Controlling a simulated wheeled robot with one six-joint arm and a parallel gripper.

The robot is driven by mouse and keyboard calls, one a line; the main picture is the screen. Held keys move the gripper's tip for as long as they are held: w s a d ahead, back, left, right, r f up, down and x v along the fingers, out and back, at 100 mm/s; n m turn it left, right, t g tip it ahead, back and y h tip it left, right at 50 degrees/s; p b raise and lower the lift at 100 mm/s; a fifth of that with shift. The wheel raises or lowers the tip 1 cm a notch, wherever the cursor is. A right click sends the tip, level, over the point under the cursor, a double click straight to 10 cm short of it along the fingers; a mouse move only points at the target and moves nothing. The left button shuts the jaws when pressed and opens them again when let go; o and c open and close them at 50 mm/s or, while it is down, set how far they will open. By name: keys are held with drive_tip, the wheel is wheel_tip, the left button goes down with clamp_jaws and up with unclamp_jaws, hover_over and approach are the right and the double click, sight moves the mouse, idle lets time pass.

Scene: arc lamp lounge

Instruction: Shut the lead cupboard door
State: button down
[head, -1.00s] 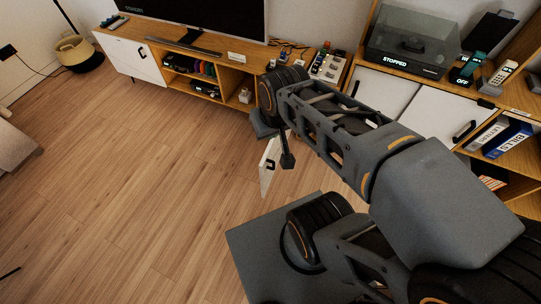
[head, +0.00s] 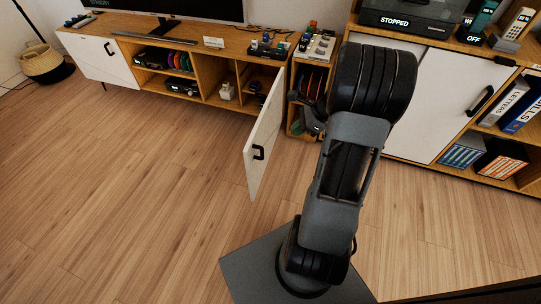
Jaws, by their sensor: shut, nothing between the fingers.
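The cupboard door (head: 265,135) is a white panel with a black handle (head: 258,152). It stands open, swung out from the right end of the low wooden TV cabinet (head: 222,38). My gripper (head: 308,118) shows only in part, just right of the door and near the cabinet's right end. My own arm hides much of it. The gripper is shut with nothing in it. A gap shows between it and the door panel in this view.
A second white door (head: 100,60) at the cabinet's left end is closed. A wooden sideboard (head: 500,62) with white doors and open shelves of binders stands at the right. A basket (head: 42,62) is at the far left. The wood floor (head: 130,190) left of the open door is clear.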

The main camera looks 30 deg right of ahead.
drive_tip(key=w+a+f+m+b, duration=0.1)
drive_tip(key=w+a+f+b, duration=0.4)
drive_tip(key=f, duration=0.5)
drive_tip(key=shift+w+a+b, duration=0.25)
drive_tip(key=shift+a+b, duration=0.2)
drive_tip(key=shift+a, duration=0.75)
drive_tip(key=shift+f, duration=0.1)
